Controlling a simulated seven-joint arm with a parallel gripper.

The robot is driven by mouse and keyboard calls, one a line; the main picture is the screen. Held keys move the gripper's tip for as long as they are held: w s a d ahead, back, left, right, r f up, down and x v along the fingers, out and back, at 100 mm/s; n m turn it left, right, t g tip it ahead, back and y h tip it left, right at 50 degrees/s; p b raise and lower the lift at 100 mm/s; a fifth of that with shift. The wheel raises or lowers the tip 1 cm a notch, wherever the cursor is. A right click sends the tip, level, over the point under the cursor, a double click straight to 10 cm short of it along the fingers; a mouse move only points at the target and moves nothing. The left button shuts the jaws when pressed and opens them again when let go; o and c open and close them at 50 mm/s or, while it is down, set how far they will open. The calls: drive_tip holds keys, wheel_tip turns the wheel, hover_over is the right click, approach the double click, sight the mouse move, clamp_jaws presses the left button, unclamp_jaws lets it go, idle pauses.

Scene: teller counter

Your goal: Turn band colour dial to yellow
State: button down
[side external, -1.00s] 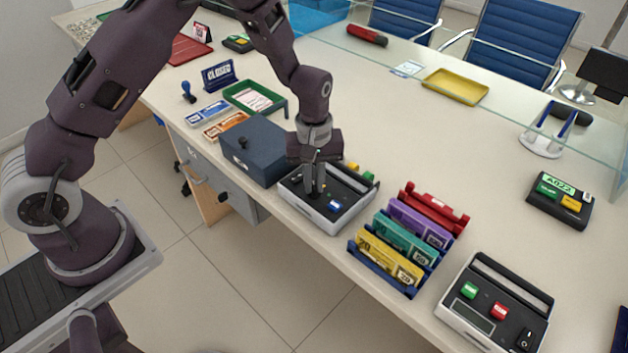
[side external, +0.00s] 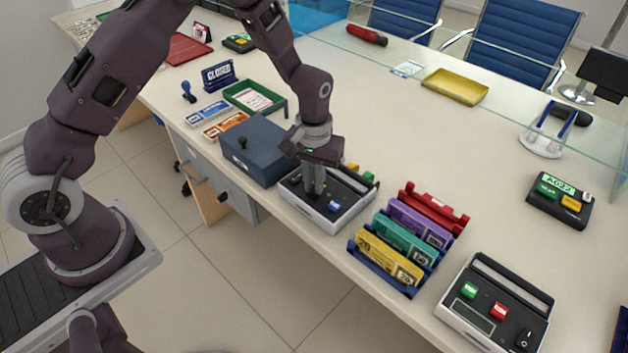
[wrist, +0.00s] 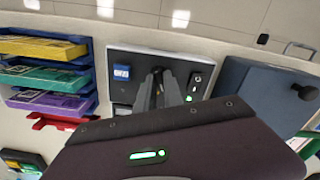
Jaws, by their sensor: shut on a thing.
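The banding machine (side external: 300,208), a dark-topped box with a light grey body, stands at the counter's front edge. My gripper (side external: 314,192) points down onto its top panel. In the wrist view my gripper (wrist: 160,85) is shut on a dark round dial (wrist: 157,70) on that panel. The fingers hide most of the dial, and I cannot read its pointer or colour marks. A blue button (side external: 335,206) is beside it, also in the wrist view (wrist: 122,72). A small rocker switch (wrist: 197,78) and a green light (wrist: 189,98) are on the panel's other side.
A dark blue box (side external: 256,140) stands close at the left of the machine. A rack of yellow, teal and purple note bundles (side external: 390,258) stands close at the right. Another grey machine (side external: 478,325) is farther right. The counter behind is largely clear.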

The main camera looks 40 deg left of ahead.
drive_tip(key=shift+m, duration=2.1)
drive_tip(key=c, duration=1.5)
unclamp_jaws()
drive_tip(key=shift+o, duration=0.2)
wheel_tip(320, 180, up, 7)
drive_tip(key=shift+r, duration=0.1)
